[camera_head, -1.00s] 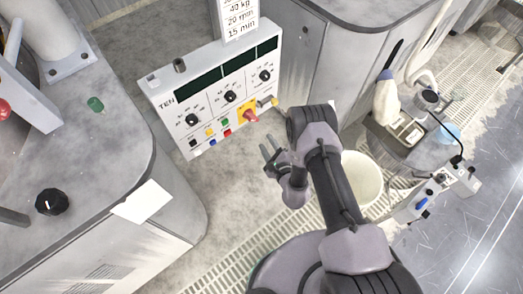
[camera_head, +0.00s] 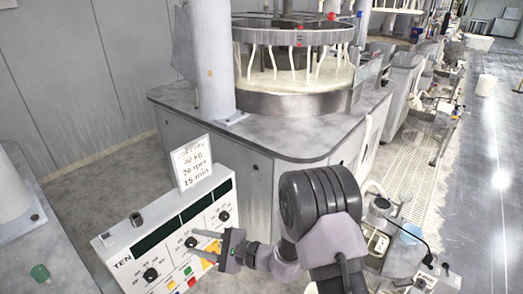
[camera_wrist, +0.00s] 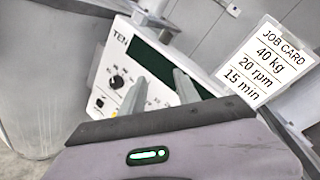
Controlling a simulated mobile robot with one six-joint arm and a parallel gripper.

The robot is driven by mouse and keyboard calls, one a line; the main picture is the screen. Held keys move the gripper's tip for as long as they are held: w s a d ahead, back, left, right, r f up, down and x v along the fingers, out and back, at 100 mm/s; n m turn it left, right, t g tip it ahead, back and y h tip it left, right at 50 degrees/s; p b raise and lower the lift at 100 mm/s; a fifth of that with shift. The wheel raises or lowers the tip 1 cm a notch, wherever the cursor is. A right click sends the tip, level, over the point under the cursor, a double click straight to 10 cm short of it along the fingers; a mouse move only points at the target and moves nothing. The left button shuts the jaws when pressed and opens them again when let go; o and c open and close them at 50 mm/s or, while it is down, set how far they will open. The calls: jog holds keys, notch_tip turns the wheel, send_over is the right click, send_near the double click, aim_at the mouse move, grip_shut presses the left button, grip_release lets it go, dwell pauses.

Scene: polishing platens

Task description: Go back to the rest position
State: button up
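My gripper (camera_head: 207,243) is in front of the right part of the white control panel (camera_head: 165,226) in the head view. Its two fingers are apart with nothing between them. In the wrist view the fingers (camera_wrist: 160,88) point towards the panel (camera_wrist: 112,62), with a visible gap between them. The panel has dark displays, black knobs and coloured buttons, and the fingers and wrist hide part of it. I cannot tell whether the fingers touch it.
A large polishing machine (camera_head: 262,135) stands behind. A grey cabinet top with a green knob (camera_head: 40,272) is at left. Open floor (camera_head: 490,190) lies at right.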

jog(key=s+d+r+n+g+h, duration=0.2)
jog(key=s+d+r+n+g, duration=0.15)
jog(key=s+r, duration=0.45)
jog(key=s+d+r+n+g+h, duration=0.25)
jog(key=s+d+r+n, duration=0.2)
jog(key=s+r, duration=0.35)
jog(key=s+d+r+t+h, duration=0.1)
jog(key=s+d+t+h, duration=0.2)
jog(key=d, duration=0.7)
jog(key=s+d+r+t+h, duration=0.2)
jog(key=s+d+h, duration=0.3)
jog(key=d, duration=0.5)
jog(key=shift+t+h, duration=0.65)
jog(key=shift+t, duration=0.15)
